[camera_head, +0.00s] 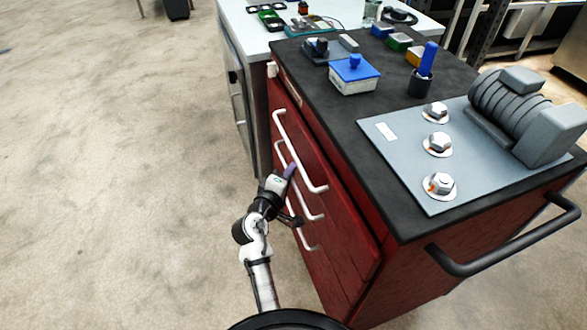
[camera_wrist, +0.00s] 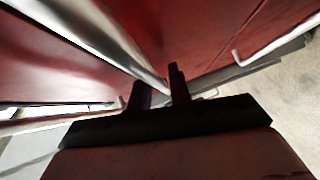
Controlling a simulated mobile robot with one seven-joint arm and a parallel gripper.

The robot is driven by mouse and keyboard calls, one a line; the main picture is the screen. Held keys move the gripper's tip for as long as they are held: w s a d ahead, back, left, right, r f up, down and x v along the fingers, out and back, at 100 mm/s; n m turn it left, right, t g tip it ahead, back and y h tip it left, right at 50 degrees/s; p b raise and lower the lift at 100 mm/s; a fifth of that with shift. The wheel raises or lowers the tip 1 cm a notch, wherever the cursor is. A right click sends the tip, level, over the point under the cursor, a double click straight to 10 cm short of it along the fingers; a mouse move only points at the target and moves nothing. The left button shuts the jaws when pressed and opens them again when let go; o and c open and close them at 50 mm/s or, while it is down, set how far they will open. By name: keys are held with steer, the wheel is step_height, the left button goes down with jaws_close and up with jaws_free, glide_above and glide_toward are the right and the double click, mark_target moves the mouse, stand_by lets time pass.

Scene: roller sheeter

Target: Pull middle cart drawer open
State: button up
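The red cart (camera_head: 345,235) has a stack of drawers on its left-facing side, with white bar handles. The top handle (camera_head: 300,155), the middle handle (camera_head: 309,212) and the bottom handle (camera_head: 305,240) show in the head view. The drawer fronts look flush, with no drawer visibly pulled out. My gripper (camera_head: 293,217) is at the drawer side, by the middle and lower handles, and hides part of them. In the wrist view my gripper (camera_wrist: 160,85) has its two dark fingers apart, and a pale bar (camera_wrist: 105,40) runs down towards the gap. Whether they touch it is unclear.
The cart's black top (camera_head: 310,85) carries a blue-lidded box (camera_head: 354,75), a dark cup with a blue tool (camera_head: 421,82) and a grey bolted plate (camera_head: 400,165). A black push bar (camera_head: 505,250) sticks out at right. A white table (camera_head: 250,35) stands behind.

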jaws_close()
stand_by(0.4)
